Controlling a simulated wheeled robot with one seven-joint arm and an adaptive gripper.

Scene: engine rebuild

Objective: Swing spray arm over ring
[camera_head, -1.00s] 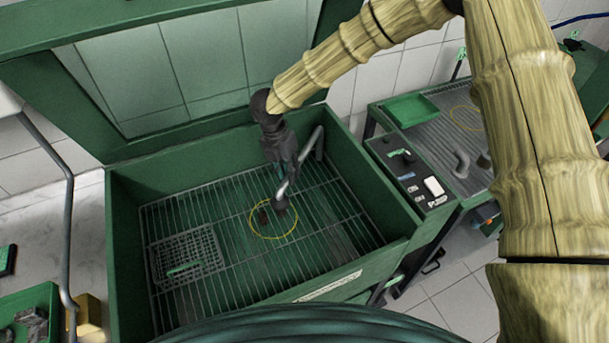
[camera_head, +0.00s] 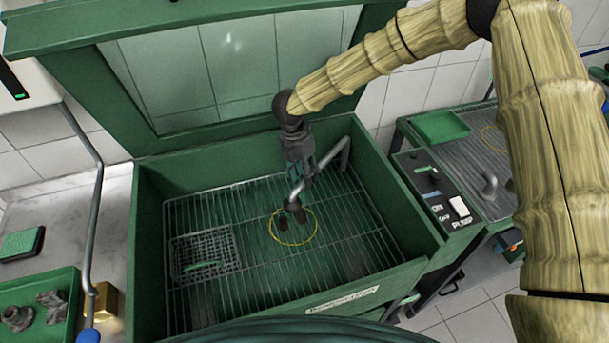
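The spray arm (camera_head: 332,158) is a grey bent pipe at the back right of the green wash tub (camera_head: 152,250). It reaches forward and left, and its dark nozzle end (camera_head: 293,205) appears over the back part of the yellow ring (camera_head: 313,237) on the wire rack. Small dark pieces show within the ring. My gripper (camera_head: 301,186) points down at the pipe just above the nozzle and overlaps it in the picture. The fingers are small and dark here, so their grip on the pipe is unclear.
The tub's lid (camera_head: 95,110) stands open behind. A wire basket (camera_head: 205,250) lies at the rack's left. The control box (camera_head: 440,190) is right of the tub. A green parts tray (camera_head: 65,285) is at left; the rack's front is clear.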

